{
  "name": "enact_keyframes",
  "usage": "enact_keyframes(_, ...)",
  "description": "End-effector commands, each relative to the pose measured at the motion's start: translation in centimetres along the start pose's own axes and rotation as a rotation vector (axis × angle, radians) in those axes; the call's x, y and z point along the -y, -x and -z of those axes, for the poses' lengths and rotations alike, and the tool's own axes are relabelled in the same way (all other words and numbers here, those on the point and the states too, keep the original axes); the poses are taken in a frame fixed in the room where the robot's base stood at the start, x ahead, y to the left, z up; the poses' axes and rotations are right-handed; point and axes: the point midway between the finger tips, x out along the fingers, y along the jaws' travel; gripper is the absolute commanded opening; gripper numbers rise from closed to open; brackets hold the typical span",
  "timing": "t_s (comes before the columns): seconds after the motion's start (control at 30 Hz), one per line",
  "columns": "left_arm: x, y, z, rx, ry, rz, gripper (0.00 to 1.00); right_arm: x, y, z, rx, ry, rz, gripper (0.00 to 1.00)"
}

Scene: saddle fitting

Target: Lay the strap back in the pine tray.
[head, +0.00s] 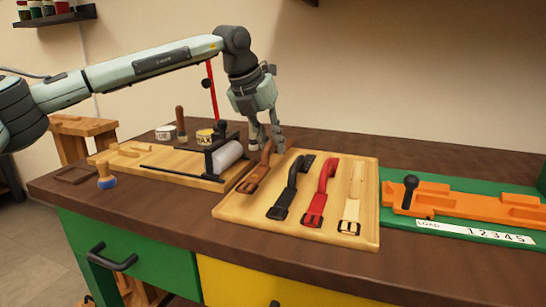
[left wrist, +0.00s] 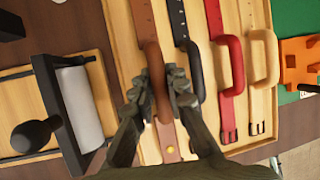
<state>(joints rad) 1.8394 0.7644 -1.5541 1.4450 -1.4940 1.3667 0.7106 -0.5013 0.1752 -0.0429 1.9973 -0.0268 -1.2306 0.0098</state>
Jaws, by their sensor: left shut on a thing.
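The pine tray (head: 330,237) lies on the brown bench and also shows in the left wrist view (left wrist: 126,63). My left gripper (head: 266,146) is shut on the brown strap (head: 256,178) over the tray's left part. In the left wrist view, the fingers (left wrist: 163,97) close around the strap's raised loop (left wrist: 153,62). The strap's buckle end points toward the tray's front edge. Whether the strap touches the tray or hangs just above it, I cannot tell. A black strap (head: 290,189), a red strap (head: 320,195) and a cream strap (head: 352,200) lie beside it. My right gripper is not in view.
Left of the tray is a wooden board with a white roller (head: 228,156) in a black frame. A wax tin (head: 205,137) stands behind it. Bare bench lies in front.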

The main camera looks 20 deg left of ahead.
Motion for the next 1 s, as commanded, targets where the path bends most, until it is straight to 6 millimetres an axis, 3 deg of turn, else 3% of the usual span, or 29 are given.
enact_keyframes(0.3, -0.8, -3.4, 1.4, -0.001, 0.001, -0.001, 0.0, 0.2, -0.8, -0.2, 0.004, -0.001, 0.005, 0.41)
enact_keyframes(0.63, -0.8, -3.7, 1.6, 0.0, 0.0, 0.001, 0.0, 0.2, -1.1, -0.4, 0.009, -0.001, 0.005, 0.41)
enact_keyframes(0.67, -0.8, -3.7, 1.6, -0.001, 0.0, 0.0, 0.15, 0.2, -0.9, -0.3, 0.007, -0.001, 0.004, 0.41)
enact_keyframes(0.8, -0.8, -3.6, 1.5, 0.0, 0.0, 0.0, 0.32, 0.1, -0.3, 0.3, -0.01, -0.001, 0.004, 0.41)
enact_keyframes(1.0, -0.8, -3.6, 1.5, 0.0, 0.0, 0.0, 0.35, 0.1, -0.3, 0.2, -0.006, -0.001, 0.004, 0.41)
